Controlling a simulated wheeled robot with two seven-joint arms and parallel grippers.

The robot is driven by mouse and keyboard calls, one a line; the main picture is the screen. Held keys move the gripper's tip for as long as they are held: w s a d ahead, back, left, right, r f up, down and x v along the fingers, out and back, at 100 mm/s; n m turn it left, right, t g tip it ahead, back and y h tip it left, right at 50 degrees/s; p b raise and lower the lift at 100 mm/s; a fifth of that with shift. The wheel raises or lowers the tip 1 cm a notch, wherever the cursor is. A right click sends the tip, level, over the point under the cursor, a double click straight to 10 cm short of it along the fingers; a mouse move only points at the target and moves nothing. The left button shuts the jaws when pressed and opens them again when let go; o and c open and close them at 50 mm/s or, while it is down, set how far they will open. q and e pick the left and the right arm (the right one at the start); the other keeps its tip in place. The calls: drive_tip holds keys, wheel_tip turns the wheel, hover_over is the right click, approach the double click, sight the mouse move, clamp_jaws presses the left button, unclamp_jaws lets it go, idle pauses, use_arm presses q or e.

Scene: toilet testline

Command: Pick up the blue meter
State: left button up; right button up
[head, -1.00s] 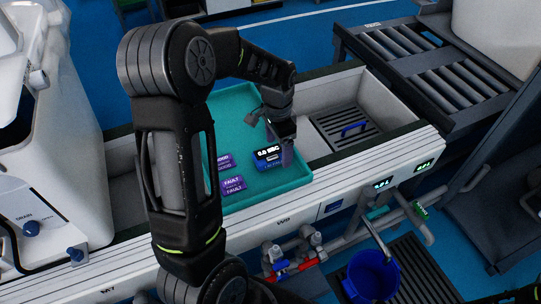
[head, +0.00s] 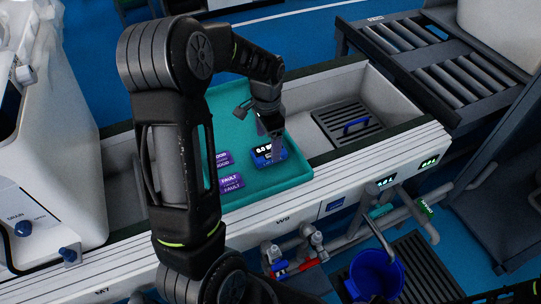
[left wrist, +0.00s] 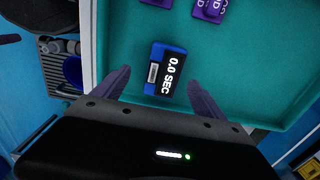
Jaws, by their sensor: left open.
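The blue meter (head: 263,154), with a black display reading "0.0 SEC", lies in the teal tray (head: 292,178). My left gripper (head: 268,146) is over it from above in the head view and covers part of its display. In the left wrist view the meter (left wrist: 164,72) lies between and just beyond the two spread fingers of the left gripper (left wrist: 158,84). The fingers stand apart from its sides, with nothing held. My right gripper is not in view.
Purple labels marked FAULT (head: 230,183) and GOOD (head: 222,158) lie in the tray left of the meter. A sink-like bay with a dark grate (head: 335,125) and blue handle is to the right. A blue bucket (head: 375,270) stands below the bench front.

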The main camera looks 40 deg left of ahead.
sight(269, 151)
use_arm(q)
drive_tip(key=shift+w+a+f+b, duration=0.1)
drive_tip(key=shift+w+f+b, duration=0.1)
drive_tip(key=shift+f, duration=0.7)
drive_tip(key=shift+w+a+f+b, duration=0.1)
drive_tip(key=shift+f+b, duration=0.05)
drive_tip(key=shift+f, duration=0.75)
drive_tip(key=shift+w+a+f+b, duration=0.1)
drive_tip(key=shift+w+f+b, duration=0.1)
drive_tip(key=shift+f, duration=0.7)
drive_tip(key=shift+s, duration=0.1)
drive_tip(key=shift+s+d, duration=0.1)
drive_tip(key=shift+c, duration=0.3)
drive_tip(key=shift+r, duration=0.1)
drive_tip(key=c, duration=1.7)
